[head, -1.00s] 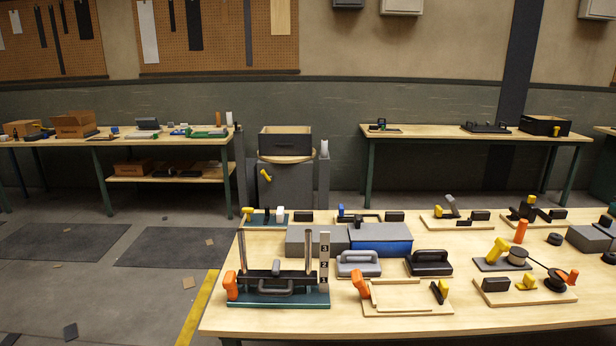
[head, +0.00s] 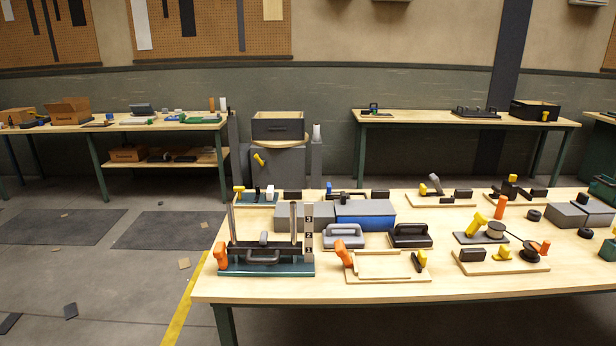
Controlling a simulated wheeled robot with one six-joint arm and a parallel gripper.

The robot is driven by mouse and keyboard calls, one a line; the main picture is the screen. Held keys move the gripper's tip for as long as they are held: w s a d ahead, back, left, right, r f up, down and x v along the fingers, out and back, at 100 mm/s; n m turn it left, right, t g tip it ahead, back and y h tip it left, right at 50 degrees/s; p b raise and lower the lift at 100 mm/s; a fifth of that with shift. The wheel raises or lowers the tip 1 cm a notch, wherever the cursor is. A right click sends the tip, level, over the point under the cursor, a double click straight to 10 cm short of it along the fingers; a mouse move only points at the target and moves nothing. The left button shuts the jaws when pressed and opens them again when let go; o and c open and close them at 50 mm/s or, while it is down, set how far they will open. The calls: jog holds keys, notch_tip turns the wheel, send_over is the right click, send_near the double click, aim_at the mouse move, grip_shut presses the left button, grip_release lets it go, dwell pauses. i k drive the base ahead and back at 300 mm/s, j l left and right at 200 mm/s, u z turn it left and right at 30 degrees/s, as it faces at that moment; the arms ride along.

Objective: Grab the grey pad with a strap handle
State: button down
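The grey pad with a strap handle (head: 343,238) lies on the near wooden table (head: 300,287), in front of the grey and blue blocks. Its handle arches over its top. A similar black pad with a handle (head: 410,236) lies just to its right, with a small gap between them. My gripper is not in view.
A green-based fixture with upright posts (head: 265,268) and an orange clamp stands to the pad's left. A wooden frame board (head: 385,268) lies in front. A grey block (head: 303,217) and a blue block (head: 365,217) stand behind. Floor at the left is mostly clear.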

aim_at(352, 236)
jog(key=i+l+u, duration=0.15)
jog(key=i, duration=0.4)
jog(key=i+l+u, duration=0.15)
jog(key=i, duration=0.35)
jog(key=i+l+u, duration=0.2)
jog(key=i, duration=0.35)
